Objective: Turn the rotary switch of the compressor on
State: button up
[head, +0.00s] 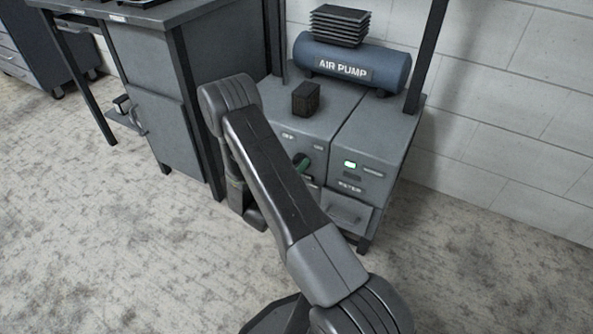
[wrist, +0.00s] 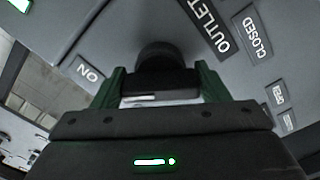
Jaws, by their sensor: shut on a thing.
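The compressor is a grey cabinet (head: 340,120) with a blue tank (head: 350,64) marked AIR PUMP on top. Its rotary switch is a dark round knob with a bar handle (wrist: 158,58) in the wrist view. My gripper (wrist: 157,82) is shut on this switch, with one green finger on each side of the bar. A pale mark shows on the bar. A label reading ON or NO (wrist: 90,71) lies to the left, and OUTLET (wrist: 210,24) and CLOSED labels to the right. In the head view my arm partly hides the switch; a green finger shows at the cabinet front.
A dark block (head: 306,97) sits on the cabinet top. A green lit indicator (head: 349,163) is on the right front panel, above a drawer (head: 347,209). A grey workbench (head: 150,90) stands to the left. The floor in front and at right is clear.

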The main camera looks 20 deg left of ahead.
jog(key=o, duration=1)
jog(key=s+p, duration=0.1)
jog(key=s, duration=0.3)
jog(key=s+p, duration=0.1)
jog(key=s, duration=0.4)
jog(key=s+a+p, duration=0.1)
jog(key=s, duration=0.3)
jog(key=shift+s, duration=0.4)
jog(key=w+b, duration=0.1)
jog(key=w, duration=0.3)
jog(key=w+b, duration=0.1)
jog(key=w, duration=0.4)
jog(key=w+d+b, duration=0.1)
jog(key=w, duration=0.3)
jog(key=shift+w, duration=0.4)
